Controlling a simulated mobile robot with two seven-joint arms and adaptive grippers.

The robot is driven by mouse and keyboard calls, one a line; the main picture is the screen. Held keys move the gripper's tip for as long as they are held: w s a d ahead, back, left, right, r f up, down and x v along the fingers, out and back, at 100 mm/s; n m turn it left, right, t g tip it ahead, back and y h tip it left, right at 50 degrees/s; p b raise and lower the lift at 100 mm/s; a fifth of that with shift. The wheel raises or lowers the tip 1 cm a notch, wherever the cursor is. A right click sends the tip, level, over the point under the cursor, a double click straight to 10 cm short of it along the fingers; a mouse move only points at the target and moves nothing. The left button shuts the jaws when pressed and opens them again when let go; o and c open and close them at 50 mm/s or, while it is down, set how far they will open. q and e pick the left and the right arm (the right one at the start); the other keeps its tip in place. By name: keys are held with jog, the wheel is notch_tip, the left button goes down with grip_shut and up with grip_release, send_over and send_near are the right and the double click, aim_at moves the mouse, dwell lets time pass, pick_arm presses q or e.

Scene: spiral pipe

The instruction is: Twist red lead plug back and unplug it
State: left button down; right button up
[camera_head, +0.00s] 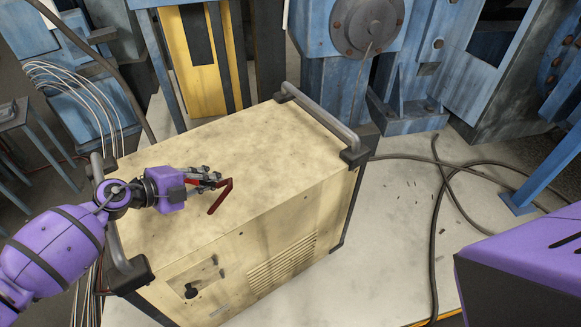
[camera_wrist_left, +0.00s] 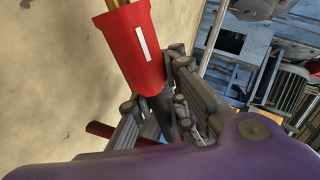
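In the left wrist view the plug (camera_wrist_left: 137,50) is a red sleeve with a white stripe and a brass-coloured end that runs out at the top. The gripper fingers (camera_wrist_left: 172,100) close around its dark lower end. More red shows behind the fingers. The brass end is bare where it shows. My right gripper is not in view.
The cream box (camera_head: 270,150) has grey rails (camera_head: 325,120) at both ends and a recessed front panel (camera_head: 195,285) with dark fittings. Black cables (camera_head: 436,220) lie on the pale floor to the right. Blue machinery (camera_head: 340,90) stands behind.

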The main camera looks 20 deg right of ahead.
pick_arm(q)
jog(key=shift+f, duration=0.65)
jog(key=shift+b, duration=0.3)
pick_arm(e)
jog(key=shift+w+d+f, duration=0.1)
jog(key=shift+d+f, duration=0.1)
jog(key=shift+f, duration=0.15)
pick_arm(q)
jog(key=c, duration=2.4)
grip_release()
jog(key=shift+r, duration=0.15)
jog(key=shift+c, duration=0.2)
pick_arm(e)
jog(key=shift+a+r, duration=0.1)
pick_arm(q)
jog(key=o, duration=0.8)
jog(key=shift+a, duration=0.1)
jog(key=v, duration=0.6)
jog(key=shift+s+a, duration=0.1)
jog(key=shift+a, duration=0.2)
jog(key=shift+s+a+r, duration=0.15)
jog(key=shift+a+r, duration=0.25)
jog(key=shift+a, duration=0.1)
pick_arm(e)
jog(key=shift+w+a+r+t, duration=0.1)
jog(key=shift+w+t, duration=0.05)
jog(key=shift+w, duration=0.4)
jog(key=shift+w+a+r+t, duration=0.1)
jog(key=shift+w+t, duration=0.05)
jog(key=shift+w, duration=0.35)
